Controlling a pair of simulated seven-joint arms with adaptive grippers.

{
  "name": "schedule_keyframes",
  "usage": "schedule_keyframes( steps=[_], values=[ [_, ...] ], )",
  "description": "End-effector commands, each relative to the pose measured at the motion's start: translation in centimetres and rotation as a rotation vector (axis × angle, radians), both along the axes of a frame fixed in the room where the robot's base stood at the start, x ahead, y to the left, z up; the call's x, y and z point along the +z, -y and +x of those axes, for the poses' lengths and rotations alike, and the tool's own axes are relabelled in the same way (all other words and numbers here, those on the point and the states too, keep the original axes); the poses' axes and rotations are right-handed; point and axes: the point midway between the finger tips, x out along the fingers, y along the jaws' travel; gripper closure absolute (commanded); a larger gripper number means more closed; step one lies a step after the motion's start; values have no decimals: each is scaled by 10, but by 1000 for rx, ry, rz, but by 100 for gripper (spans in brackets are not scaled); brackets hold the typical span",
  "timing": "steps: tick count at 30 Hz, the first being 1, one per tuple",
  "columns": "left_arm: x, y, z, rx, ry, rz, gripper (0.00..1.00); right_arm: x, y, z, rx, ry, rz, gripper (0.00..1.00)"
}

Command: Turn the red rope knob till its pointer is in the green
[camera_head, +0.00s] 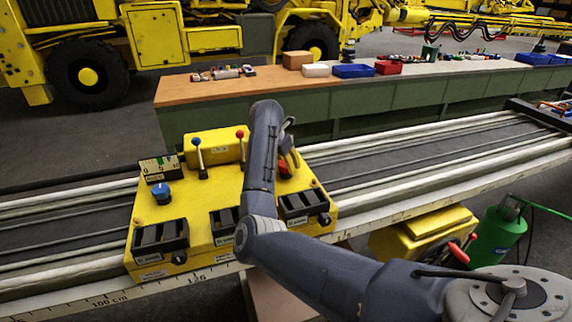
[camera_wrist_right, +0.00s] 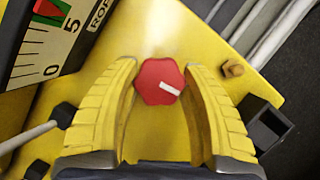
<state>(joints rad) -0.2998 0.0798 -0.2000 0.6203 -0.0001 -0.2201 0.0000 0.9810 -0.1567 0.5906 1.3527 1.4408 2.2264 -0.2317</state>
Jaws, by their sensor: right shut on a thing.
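The red rope knob (camera_wrist_right: 160,82) sits on the yellow panel (camera_wrist_right: 150,35) in the right wrist view. Its white mark points to the lower right. My right gripper (camera_wrist_right: 158,75) has its yellow fingers on both sides of the knob and is shut on it. In the head view the gripper (camera_head: 289,160) is above the panel's right side, and a bit of red knob (camera_head: 284,170) shows beneath. A gauge (camera_wrist_right: 45,40) marked 0 and 5 is cut off at the wrist view's upper left. A red shape shows against green there; I cannot tell its exact reading. My left gripper is not seen.
The yellow control box (camera_head: 205,245) carries a blue knob (camera_head: 161,192), another gauge (camera_head: 160,168), a blue-topped lever (camera_head: 199,155) and a red-topped lever (camera_head: 241,145). My right arm hides part of the box. A bench (camera_head: 400,90) with bins stands behind the rails.

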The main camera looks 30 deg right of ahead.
Motion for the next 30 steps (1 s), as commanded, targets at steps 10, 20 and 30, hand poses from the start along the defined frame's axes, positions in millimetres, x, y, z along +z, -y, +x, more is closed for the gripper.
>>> schedule_keyframes(
  steps=[10,20,30],
  values=[
    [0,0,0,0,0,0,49,-1,1,-1,-137,-1,-1,83],
    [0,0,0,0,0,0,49,-1,1,-1,-136,-2,-1,41],
    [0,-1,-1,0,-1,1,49,0,0,0,-134,0,-1,26]
  ],
)
